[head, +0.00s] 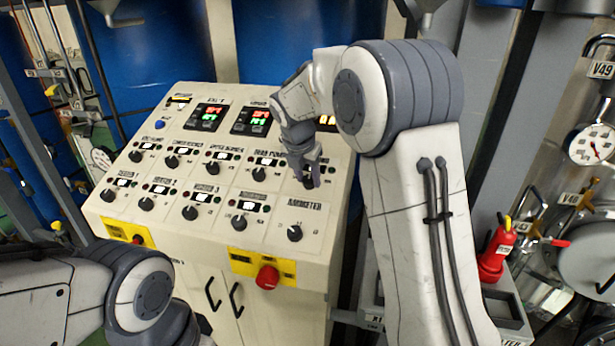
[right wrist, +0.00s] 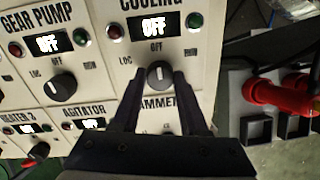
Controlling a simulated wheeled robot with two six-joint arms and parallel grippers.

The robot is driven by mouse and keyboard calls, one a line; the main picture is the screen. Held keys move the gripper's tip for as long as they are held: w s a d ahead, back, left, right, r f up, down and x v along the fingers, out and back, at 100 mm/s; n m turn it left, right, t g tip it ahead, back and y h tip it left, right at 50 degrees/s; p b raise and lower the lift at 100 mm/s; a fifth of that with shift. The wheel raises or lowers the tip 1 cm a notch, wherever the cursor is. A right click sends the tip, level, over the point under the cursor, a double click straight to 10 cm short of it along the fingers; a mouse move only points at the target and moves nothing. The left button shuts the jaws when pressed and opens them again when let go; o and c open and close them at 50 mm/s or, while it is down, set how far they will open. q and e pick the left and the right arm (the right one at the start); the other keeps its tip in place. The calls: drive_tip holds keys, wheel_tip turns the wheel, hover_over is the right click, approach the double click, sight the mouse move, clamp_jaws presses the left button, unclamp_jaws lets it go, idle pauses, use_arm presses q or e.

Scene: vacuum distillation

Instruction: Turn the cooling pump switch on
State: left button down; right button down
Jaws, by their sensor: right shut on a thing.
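The cooling pump switch is a black rotary knob (right wrist: 159,76) with a white pointer line, under a panel label reading "COOLING". Its pointer stands up at OFF, and the small display (right wrist: 154,28) above it reads OFF. My right gripper (right wrist: 155,82) has one finger on each side of this knob and is shut on it. In the head view my right gripper (head: 311,182) reaches down onto the right end of the upper knob row, largely covering the knob. My left arm shows at the lower left, but its gripper is out of view.
The cream control panel (head: 135,190) carries several similar knobs, including the gear pump knob (right wrist: 61,88), close left, and the ammeter knob (head: 295,233) below. A red emergency button (head: 267,277) sits on the front. A red bottle (head: 496,250) stands at right.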

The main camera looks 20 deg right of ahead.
drive_tip(key=shift+m, duration=0.3)
drive_tip(key=m, duration=0.2)
drive_tip(key=shift+r+m+p, duration=0.1)
drive_tip(key=shift+m+p, duration=0.2)
drive_tip(key=shift+p, duration=0.1)
drive_tip(key=m, duration=0.2)
drive_tip(key=shift+m, duration=0.4)
drive_tip(key=m, duration=0.5)
drive_tip(key=shift+m, duration=0.4)
drive_tip(key=shift+g, duration=0.3)
drive_tip(key=shift+c, duration=2.2)
unclamp_jaws()
